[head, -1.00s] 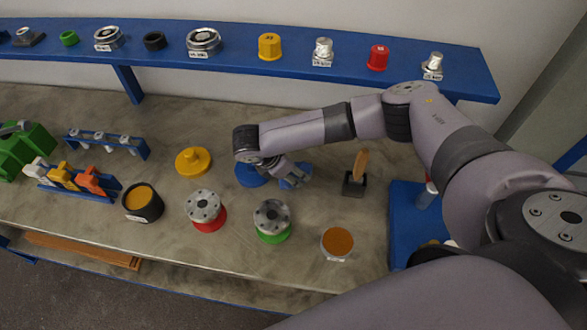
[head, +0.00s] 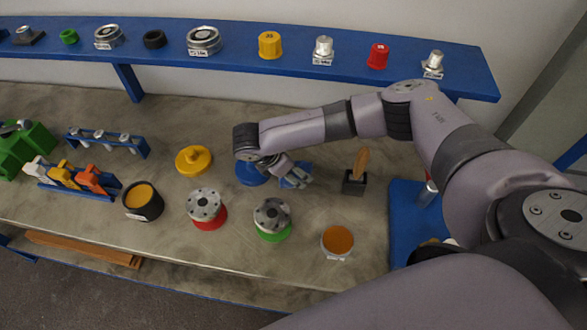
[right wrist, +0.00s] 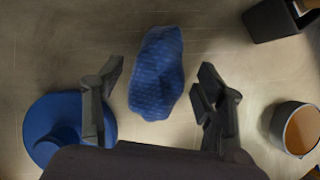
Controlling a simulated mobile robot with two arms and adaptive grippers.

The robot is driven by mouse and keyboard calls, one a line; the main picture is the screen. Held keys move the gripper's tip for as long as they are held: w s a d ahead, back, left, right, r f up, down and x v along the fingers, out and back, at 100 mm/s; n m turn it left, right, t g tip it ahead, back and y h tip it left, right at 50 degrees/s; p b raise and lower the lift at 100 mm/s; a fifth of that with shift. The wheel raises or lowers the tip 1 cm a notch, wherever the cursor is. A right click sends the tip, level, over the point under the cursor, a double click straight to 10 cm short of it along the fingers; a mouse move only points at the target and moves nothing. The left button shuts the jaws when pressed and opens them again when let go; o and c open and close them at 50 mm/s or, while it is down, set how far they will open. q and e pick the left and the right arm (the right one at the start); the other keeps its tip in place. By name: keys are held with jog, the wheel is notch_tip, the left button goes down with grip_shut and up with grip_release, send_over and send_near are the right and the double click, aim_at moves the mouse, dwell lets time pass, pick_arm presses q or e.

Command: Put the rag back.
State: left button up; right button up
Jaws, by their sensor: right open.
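The rag (right wrist: 157,75) is a crumpled blue cloth lying on the bench top. In the head view it shows only in part, as blue patches (head: 287,184) around my right gripper's fingers. My right gripper (head: 300,179) is open and empty above the bench, pointing down beside the rag. In the right wrist view the two fingers (right wrist: 158,92) stand on either side of the rag, with clear gaps; I cannot tell the height left. My left gripper is not in view.
A blue round lid (right wrist: 60,120) lies just left of the gripper. A dark holder with a wooden-handled tool (head: 354,187) stands to the right. Flanged spools, red (head: 207,208) and green (head: 272,218), and an orange-filled cup (head: 337,241) stand in front. A blue tray (head: 403,215) is at right.

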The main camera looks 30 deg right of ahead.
jog(key=b+v, duration=0.1)
jog(key=v, duration=1.1)
jog(key=shift+b, duration=0.4)
